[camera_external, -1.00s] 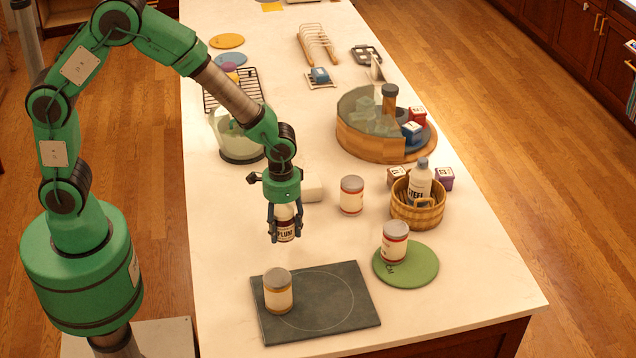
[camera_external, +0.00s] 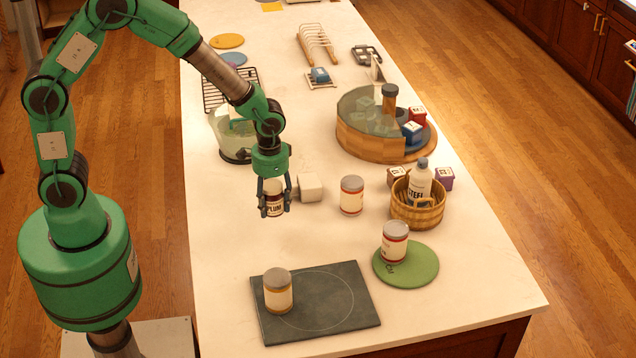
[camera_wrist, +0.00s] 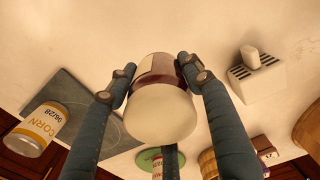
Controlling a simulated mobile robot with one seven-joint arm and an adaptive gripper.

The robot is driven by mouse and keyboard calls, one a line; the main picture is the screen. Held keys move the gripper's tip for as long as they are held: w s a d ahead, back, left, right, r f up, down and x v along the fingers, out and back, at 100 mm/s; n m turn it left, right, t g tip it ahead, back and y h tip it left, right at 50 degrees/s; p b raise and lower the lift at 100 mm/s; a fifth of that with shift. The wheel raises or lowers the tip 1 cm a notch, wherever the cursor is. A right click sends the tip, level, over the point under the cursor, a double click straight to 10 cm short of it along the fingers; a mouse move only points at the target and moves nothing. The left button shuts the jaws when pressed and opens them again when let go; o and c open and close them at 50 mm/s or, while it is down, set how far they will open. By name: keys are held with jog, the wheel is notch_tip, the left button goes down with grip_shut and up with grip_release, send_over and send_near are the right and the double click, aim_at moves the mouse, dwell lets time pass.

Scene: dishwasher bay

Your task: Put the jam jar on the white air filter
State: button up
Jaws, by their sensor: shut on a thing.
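My gripper (camera_external: 274,208) is shut on the jam jar (camera_external: 274,198), which has a dark body, a label reading "PLUM" and a pale lid. The jar hangs upright above the counter. In the wrist view the pale lid of the jar (camera_wrist: 160,112) faces the camera, between my fingers. The white air filter (camera_external: 309,188) is a small white block on the counter, just right of the jar in the external view and apart from it. In the wrist view the air filter (camera_wrist: 258,78) shows dark slots and a small knob, right of my fingers.
A red-labelled can (camera_external: 352,196) stands right of the filter. A corn can (camera_external: 278,291) stands on a dark slab (camera_external: 345,310); another can (camera_external: 394,242) is on a green mat (camera_external: 420,268). A basket (camera_external: 418,212) holds a bottle.

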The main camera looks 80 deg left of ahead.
aim_at(303, 181)
jog(key=s+a+r+p, duration=0.1)
jog(key=a, duration=0.2)
jog(key=s+a+r, duration=0.1)
jog(key=s+a, duration=0.1)
jog(key=a, duration=0.2)
jog(key=s+a+r+p, duration=0.1)
jog(key=a, duration=0.2)
jog(key=shift+s+a+r+p, duration=0.15)
jog(key=shift+a+r+p, duration=0.1)
jog(key=shift+a+p, duration=0.1)
jog(key=w+a, duration=0.1)
jog(key=w, duration=0.4)
jog(key=w+a+f, duration=0.1)
jog(key=w, duration=0.4)
jog(key=w+a, duration=0.1)
jog(key=w, duration=0.4)
jog(key=shift+w+a+f, duration=0.2)
jog(key=shift+w+f, duration=0.05)
jog(key=shift+w, duration=0.15)
jog(key=shift+f, duration=1.75)
jog(key=shift+f, duration=0.2)
jog(key=o, duration=1.7)
jog(key=shift+s, duration=0.1)
jog(key=shift+c, duration=0.2)
